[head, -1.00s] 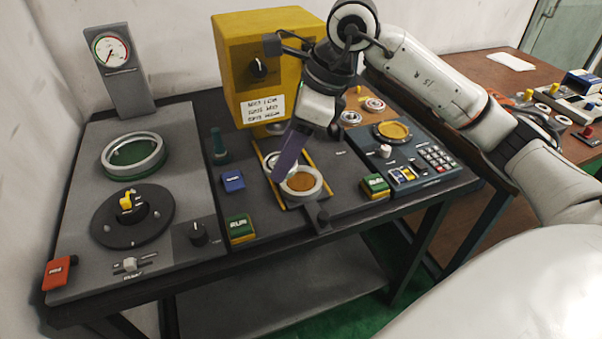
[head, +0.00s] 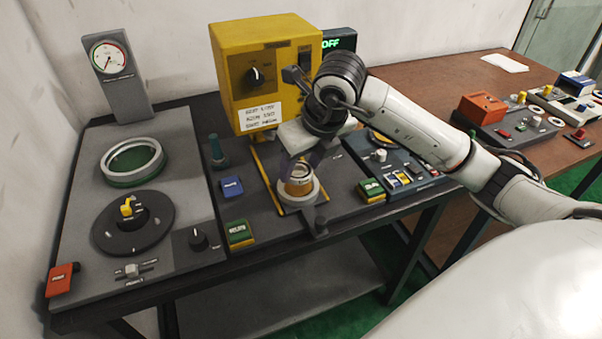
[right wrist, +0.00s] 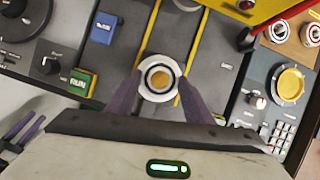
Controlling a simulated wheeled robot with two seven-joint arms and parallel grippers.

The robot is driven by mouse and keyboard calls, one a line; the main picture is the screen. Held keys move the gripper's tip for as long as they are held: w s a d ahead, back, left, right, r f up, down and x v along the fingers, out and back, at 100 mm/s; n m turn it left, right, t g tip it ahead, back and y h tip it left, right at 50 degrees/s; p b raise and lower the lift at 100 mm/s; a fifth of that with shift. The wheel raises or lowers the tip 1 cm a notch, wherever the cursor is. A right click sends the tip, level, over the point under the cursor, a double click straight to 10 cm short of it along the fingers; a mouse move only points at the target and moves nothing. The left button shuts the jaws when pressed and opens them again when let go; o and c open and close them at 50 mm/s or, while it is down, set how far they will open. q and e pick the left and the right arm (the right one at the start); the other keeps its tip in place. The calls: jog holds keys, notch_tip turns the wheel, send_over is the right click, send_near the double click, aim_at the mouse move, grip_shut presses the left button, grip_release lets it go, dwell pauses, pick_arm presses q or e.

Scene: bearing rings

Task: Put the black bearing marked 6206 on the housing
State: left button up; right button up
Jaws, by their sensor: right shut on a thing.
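My right gripper (head: 301,164) is over the housing (head: 283,198), a pale ring on the plate between yellow rails. In the right wrist view its purple fingers (right wrist: 160,92) are shut on a ring-shaped bearing (right wrist: 158,73), pale outside with a dark band inside. A gold centre shows through it. The bearing also shows between the fingers in the head view (head: 301,171), low over the housing. I cannot tell whether they touch, and no 6206 mark is legible. My left gripper (right wrist: 22,130) shows at the left edge of the right wrist view, fingers apart and empty.
A yellow press (head: 258,75) stands behind the housing. More rings (right wrist: 281,32) lie on the brown table.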

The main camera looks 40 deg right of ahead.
aim_at(303, 175)
notch_tip(303, 175, down, 3)
jog(key=shift+r, duration=0.15)
pick_arm(q)
jog(key=shift+d+f+b, duration=0.1)
jog(key=shift+f+b, duration=0.25)
jog(key=shift+b, duration=0.2)
pick_arm(e)
jog(key=shift+f, duration=0.45)
jog(key=shift+f, duration=0.1)
